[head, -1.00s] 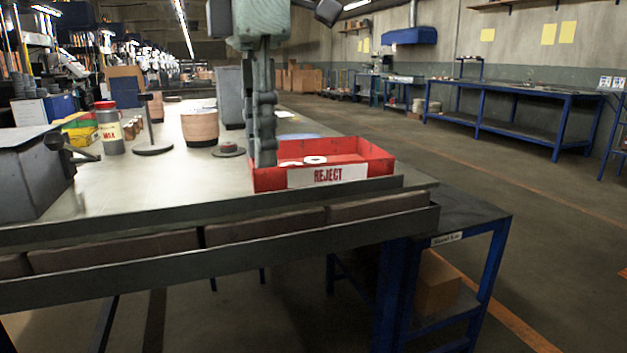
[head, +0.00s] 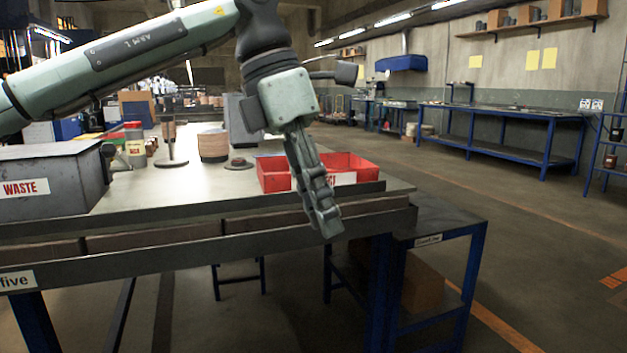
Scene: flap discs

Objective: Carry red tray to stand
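The red tray (head: 360,165) with its white REJECT label sits on the workbench near its right front corner. My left gripper (head: 328,228) hangs in front of the tray, pointing down, and covers part of the tray's front and label. Its fingertips are past the bench's front edge and apart from the tray. The fingers overlap edge-on, so I cannot tell if they are open or shut. The stand (head: 455,215), a low blue-framed one with a dark top and a small label, is right of the bench. Its visible top is empty. My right gripper is out of view.
A grey WASTE bin (head: 70,172) stands on the bench's left. A cardboard box (head: 424,285) is on the stand's lower shelf. Floor right of the stand is clear.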

